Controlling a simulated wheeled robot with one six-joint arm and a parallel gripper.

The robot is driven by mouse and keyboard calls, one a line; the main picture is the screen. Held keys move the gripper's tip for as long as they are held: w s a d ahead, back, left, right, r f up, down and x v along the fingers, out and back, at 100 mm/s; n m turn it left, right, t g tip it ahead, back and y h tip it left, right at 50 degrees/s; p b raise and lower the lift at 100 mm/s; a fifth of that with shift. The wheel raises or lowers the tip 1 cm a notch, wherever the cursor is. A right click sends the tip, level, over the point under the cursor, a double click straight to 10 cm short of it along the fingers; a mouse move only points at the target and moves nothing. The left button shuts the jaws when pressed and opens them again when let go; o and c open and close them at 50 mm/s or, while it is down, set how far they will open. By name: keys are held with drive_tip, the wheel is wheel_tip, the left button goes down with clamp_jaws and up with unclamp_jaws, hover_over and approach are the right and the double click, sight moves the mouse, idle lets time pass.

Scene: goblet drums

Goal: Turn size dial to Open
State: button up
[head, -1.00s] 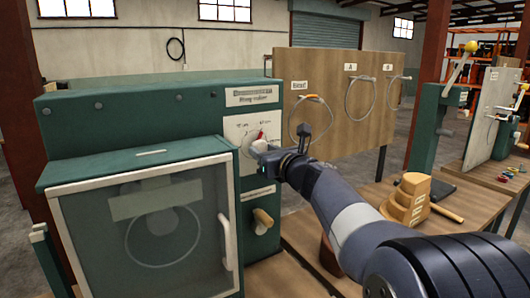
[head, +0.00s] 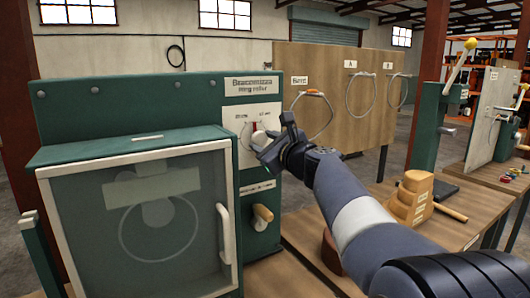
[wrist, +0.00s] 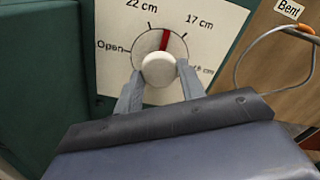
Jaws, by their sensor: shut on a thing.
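The size dial is a white round knob (wrist: 159,70) with a red pointer (wrist: 164,40) on a white plate (wrist: 112,62) of the green machine. In the wrist view the pointer stands nearly straight up, between the tick marks for "22 cm" and "17 cm". The "Open" label (wrist: 110,46) is at the left of the dial. My gripper (wrist: 158,84) is shut on the knob, one finger on each side. In the head view my gripper (head: 265,146) reaches the dial from the right and hides part of it.
The machine's glazed door (head: 145,225) with a pale handle (head: 224,232) is below left of the dial.

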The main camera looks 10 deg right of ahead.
drive_tip(key=n+b, duration=0.1)
drive_tip(key=n, duration=0.1)
drive_tip(key=n+b, duration=0.2)
drive_tip(key=shift+f+n, duration=0.2)
drive_tip(key=shift+n, duration=0.2)
drive_tip(key=n+b, duration=0.3)
drive_tip(key=n, duration=0.1)
drive_tip(key=shift+n+b, duration=0.3)
drive_tip(key=n+b, duration=0.3)
drive_tip(key=n, duration=0.1)
drive_tip(key=shift+r, duration=0.1)
drive_tip(key=shift+r+n+b, duration=0.1)
drive_tip(key=shift+n+b, duration=0.9)
drive_tip(key=shift+n, duration=1.1)
drive_tip(key=o, duration=1)
drive_tip(key=shift+r, duration=0.1)
